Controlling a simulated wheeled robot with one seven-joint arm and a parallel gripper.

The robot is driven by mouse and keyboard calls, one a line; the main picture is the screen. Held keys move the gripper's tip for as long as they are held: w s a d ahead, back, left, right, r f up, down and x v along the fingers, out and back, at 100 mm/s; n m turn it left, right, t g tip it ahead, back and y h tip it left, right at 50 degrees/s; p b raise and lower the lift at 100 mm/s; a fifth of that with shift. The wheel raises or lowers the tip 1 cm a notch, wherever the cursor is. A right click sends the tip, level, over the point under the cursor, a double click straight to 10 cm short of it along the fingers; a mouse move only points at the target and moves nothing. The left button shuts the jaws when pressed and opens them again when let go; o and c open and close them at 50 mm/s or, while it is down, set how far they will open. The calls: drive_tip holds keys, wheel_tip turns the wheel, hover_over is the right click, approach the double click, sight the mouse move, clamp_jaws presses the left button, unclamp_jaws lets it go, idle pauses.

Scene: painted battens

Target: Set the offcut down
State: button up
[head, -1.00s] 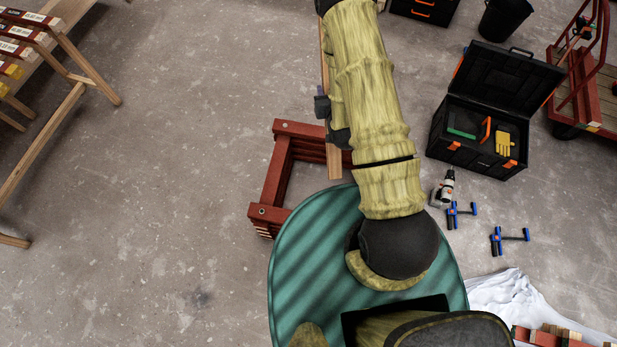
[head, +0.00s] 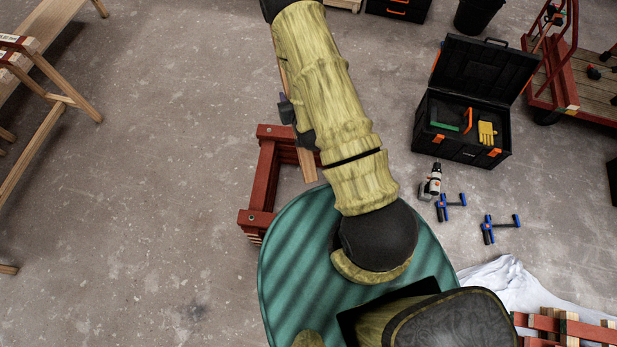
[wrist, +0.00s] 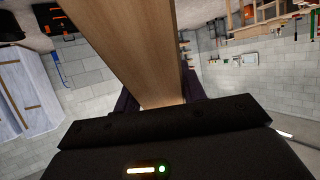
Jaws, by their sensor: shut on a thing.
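The offcut is a plain, light wooden board. In the wrist view the board (wrist: 145,50) runs up and away from my gripper (wrist: 160,95), whose dark fingers are shut on it from both sides. In the head view a strip of pale wood (head: 306,165), apparently the same board, shows beside my arm, over the red frame. My arm hides most of it. My gripper is mostly hidden there too. I cannot tell whether the board touches anything, and its far end is out of the wrist view.
A red wooden frame (head: 265,180) stands on the floor beside my base. An open black toolbox (head: 465,145), a drill (head: 435,180) and blue clamps (head: 487,230) lie right. A wooden trestle (head: 45,60) is upper left; a red cart (head: 560,95) is upper right. Floor at left is clear.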

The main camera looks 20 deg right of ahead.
drive_tip(key=d+f+m+g+h+b, duration=0.15)
drive_tip(key=d+f+b, duration=0.35)
drive_tip(key=f+b, duration=0.5)
drive_tip(key=s+d+f+m+g+b, duration=0.1)
drive_tip(key=d+f+g+b, duration=0.1)
drive_tip(key=d+f+b, duration=0.65)
drive_tip(key=d+f+m+g+h+b, duration=0.1)
drive_tip(key=d+f+m+g+b, duration=0.1)
drive_tip(key=f+b, duration=1)
wheel_tip(320, 180, down, 25)
drive_tip(key=d+g+y+b, duration=0.1)
drive_tip(key=g+b, duration=0.3)
drive_tip(key=b, duration=2.3)
drive_tip(key=shift+s+d+r, duration=0.15)
drive_tip(key=shift+s+d, duration=0.1)
drive_tip(key=shift+d, duration=0.2)
drive_tip(key=shift+g, duration=0.25)
wheel_tip(320, 180, down, 6)
drive_tip(key=b, duration=0.4)
